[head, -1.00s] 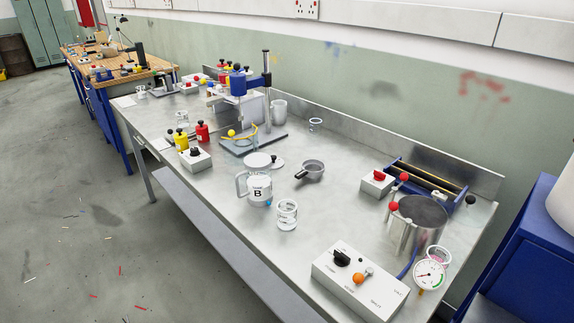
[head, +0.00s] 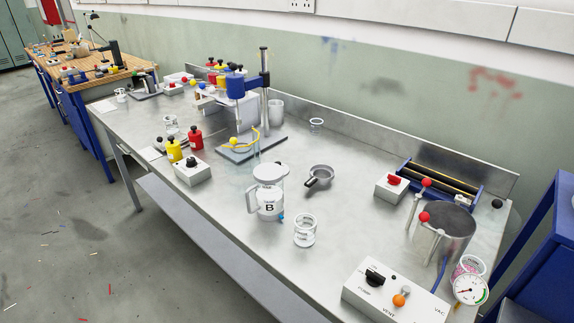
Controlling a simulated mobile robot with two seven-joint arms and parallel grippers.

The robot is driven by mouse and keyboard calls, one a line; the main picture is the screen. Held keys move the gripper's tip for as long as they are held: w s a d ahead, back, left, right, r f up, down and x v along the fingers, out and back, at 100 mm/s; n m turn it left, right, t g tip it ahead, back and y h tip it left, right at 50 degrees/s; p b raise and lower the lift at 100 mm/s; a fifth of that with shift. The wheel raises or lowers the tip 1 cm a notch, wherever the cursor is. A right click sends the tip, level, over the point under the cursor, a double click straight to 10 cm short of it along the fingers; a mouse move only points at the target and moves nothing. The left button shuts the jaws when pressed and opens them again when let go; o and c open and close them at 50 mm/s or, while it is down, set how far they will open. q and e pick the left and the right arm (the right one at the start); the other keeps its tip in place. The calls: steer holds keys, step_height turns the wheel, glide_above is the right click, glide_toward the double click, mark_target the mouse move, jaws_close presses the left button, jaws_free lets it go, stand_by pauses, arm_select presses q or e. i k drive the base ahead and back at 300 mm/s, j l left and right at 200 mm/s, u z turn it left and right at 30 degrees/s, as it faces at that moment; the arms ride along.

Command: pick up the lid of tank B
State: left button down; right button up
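Tank B (head: 267,207) is a white jug with a handle on its left and a black "B" on its front. It stands upright on the steel bench, near the middle of the head view. Its round top (head: 268,173) looks white and flat; I cannot tell whether that is a cover or the contents. A small pale disc with a dark knob (head: 283,168), which looks like a lid, lies on the bench just behind the jug and is partly hidden by it. Neither of my grippers is in view.
A glass jar (head: 305,231) stands right of tank B, a small pan (head: 320,176) behind it. A stand with a blue head (head: 254,88) is behind left. A control box (head: 385,292) and steel pot (head: 443,228) are at right.

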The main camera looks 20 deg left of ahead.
mark_target(286, 170)
steer(key=i+j+z, duration=0.15)
steer(key=j, duration=0.3)
steer(key=j+z, duration=0.15)
steer(key=j, duration=0.3)
steer(key=i+j, duration=0.1)
steer(key=j, duration=0.8)
steer(key=i+j+z, duration=0.15)
steer(key=j, duration=0.75)
steer(key=k, duration=0.05)
